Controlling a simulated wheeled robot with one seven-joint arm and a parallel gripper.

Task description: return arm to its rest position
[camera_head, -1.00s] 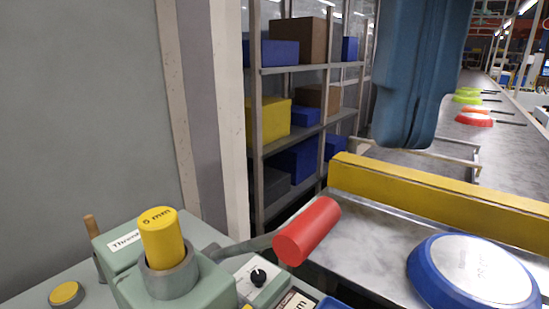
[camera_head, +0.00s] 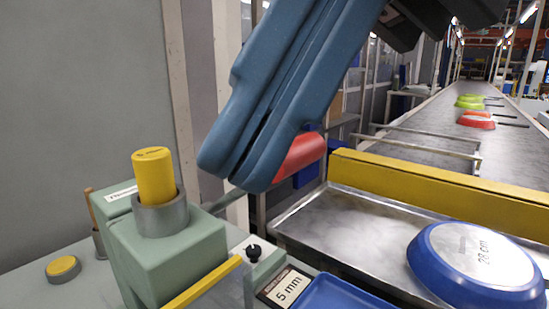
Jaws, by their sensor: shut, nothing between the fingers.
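My gripper (camera_head: 236,180) shows as two long blue fingers lying side by side with only a thin dark seam between them. It is shut and empty. It slants down and left from the upper right, across the middle of the view. Its tips are up and right of the green machine (camera_head: 190,253), near the machine's red handle (camera_head: 303,157). The fingers overlap the handle in the picture and hide its left part. I cannot tell whether they touch it.
A yellow cylinder (camera_head: 153,172) stands upright on the machine. A yellow barrier (camera_head: 430,190) runs behind a metal tray (camera_head: 300,228). A blue pan (camera_head: 440,268) lies upside down on the tray. Several pans sit on the conveyor (camera_head: 425,135). A blue bin (camera_head: 335,292) is in front.

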